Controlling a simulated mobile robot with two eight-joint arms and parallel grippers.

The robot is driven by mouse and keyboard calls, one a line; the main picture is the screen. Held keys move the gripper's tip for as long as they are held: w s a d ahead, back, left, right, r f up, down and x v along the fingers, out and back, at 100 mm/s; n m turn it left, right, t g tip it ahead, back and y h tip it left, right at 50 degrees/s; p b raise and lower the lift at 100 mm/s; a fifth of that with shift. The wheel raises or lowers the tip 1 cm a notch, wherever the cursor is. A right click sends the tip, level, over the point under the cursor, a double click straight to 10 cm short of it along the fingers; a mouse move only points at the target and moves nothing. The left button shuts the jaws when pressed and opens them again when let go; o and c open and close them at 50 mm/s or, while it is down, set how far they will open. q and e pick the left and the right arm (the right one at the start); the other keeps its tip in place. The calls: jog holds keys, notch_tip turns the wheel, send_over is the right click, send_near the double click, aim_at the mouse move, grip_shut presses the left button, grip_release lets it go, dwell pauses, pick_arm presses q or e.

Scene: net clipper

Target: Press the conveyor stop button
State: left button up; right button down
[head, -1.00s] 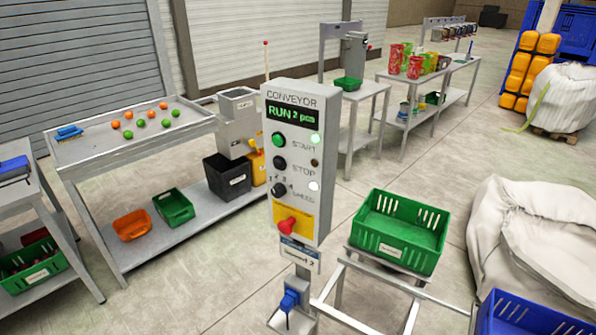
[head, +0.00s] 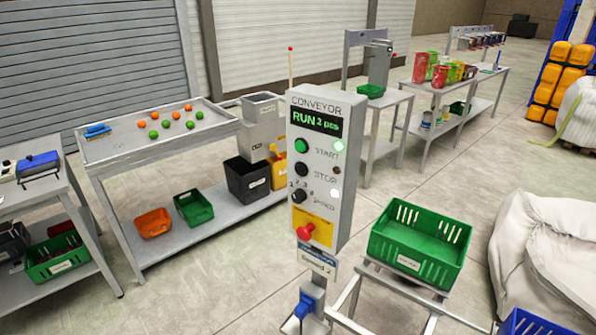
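The conveyor control box (head: 323,170) stands upright on a post in the middle of the head view. Its display (head: 316,122) reads "RUN 2 pcs". Below it are a green START button (head: 301,146), a black STOP button (head: 301,170), a black speed knob (head: 299,196) and a red mushroom button (head: 305,231) on a yellow plate. The lamp beside START (head: 339,146) is lit; the lamp beside STOP looks dark. Neither of my grippers shows in the head view.
A green crate (head: 462,240) sits on a metal frame right of the box. A white bulk bag (head: 545,250) lies further right. A table (head: 110,150) with orange and green balls stands left, with bins on its lower shelf. Grey floor is open between them.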

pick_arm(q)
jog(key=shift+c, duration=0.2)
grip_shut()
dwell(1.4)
